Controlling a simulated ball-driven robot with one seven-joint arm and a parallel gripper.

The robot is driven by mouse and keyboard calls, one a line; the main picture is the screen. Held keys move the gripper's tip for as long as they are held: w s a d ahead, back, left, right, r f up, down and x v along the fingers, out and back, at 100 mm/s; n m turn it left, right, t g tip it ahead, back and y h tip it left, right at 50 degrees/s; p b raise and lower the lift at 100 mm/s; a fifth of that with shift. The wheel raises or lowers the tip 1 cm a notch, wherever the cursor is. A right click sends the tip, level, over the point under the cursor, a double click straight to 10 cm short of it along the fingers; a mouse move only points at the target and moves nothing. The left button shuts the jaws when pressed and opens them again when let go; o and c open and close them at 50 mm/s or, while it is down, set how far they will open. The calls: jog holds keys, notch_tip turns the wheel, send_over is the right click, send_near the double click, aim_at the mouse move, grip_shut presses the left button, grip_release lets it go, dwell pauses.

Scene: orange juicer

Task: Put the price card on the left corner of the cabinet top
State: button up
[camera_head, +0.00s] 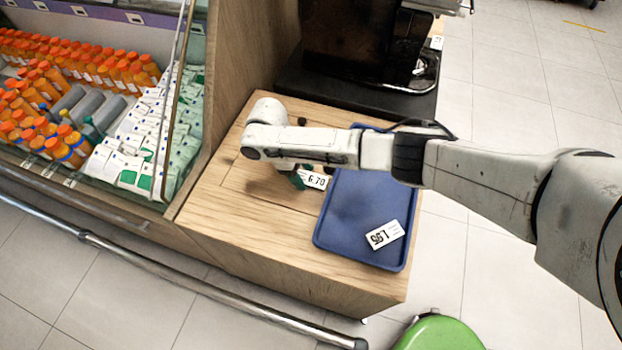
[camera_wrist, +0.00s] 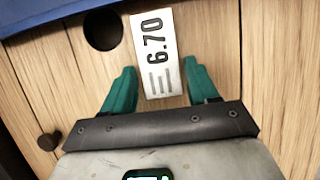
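A white price card reading 6.70 (camera_head: 315,180) is at the left edge of the blue tray, over the wooden cabinet top (camera_head: 235,200). It also shows in the wrist view (camera_wrist: 156,52). My gripper (camera_wrist: 160,72) points down at the cabinet top, with its green fingers on either side of the card's near end. The fingers look open, with a small gap beside the card. In the head view my wrist hides most of the gripper (camera_head: 297,180). I cannot tell whether the card touches the wood.
A blue tray (camera_head: 340,235) on the cabinet's right side holds a second white card (camera_head: 384,235), upside down in view. A black machine (camera_head: 365,40) stands behind. A bottle display (camera_head: 90,110) adjoins on the left. The cabinet's front left is clear. A dark round hole (camera_wrist: 102,28) is near the card.

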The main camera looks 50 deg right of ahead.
jog(key=c, duration=0.9)
jog(key=shift+o, duration=0.2)
jog(key=shift+r, duration=0.15)
